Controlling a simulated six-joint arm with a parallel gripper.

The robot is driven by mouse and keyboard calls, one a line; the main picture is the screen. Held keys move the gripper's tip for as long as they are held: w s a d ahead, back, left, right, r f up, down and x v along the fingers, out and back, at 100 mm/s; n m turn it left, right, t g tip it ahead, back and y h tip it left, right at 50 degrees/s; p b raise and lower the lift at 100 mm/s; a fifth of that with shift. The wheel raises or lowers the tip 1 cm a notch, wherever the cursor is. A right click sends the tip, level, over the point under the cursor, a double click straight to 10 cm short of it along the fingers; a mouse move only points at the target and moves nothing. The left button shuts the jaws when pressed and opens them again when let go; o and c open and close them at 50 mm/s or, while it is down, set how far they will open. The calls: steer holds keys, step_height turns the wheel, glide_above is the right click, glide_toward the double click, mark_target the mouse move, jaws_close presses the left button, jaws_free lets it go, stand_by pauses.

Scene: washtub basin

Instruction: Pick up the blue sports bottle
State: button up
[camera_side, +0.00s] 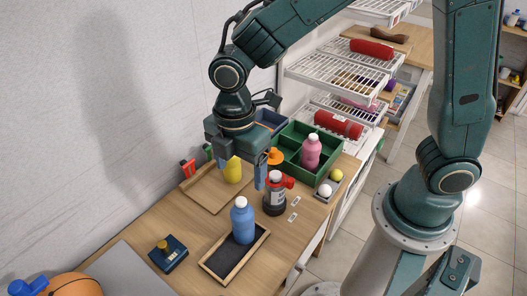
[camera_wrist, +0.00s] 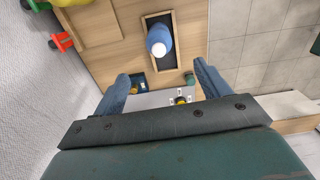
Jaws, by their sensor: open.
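The blue sports bottle (camera_side: 242,222) with a white cap stands upright on a dark, wood-rimmed tray (camera_side: 220,277) near the table's front. My gripper (camera_side: 238,172) is open and empty, above and behind the bottle in the side view. In the wrist view the bottle (camera_wrist: 160,36) is seen from above on the tray (camera_wrist: 147,78), with its white cap towards me. It lies beyond my open fingertips (camera_wrist: 161,73), sideways about midway between them, and they do not touch it.
A black bottle with a red part (camera_side: 274,196) stands close behind the blue one. A yellow object (camera_side: 233,170) is on a wooden tray. A pink bottle (camera_side: 311,152) sits in a green crate (camera_side: 293,170). A dark blue box with a yellow knob (camera_side: 168,254) is left of the tray.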

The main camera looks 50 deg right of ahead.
mark_target(241, 201)
step_height(241, 201, down, 7)
steer(key=shift+f, duration=0.15)
steer(key=shift+f, duration=0.1)
stand_by(0.3)
steer(key=shift+w+a+f, duration=0.1)
steer(key=shift+f, duration=2.4)
jaws_close()
steer(key=shift+r, duration=0.1)
step_height(241, 201, up, 20)
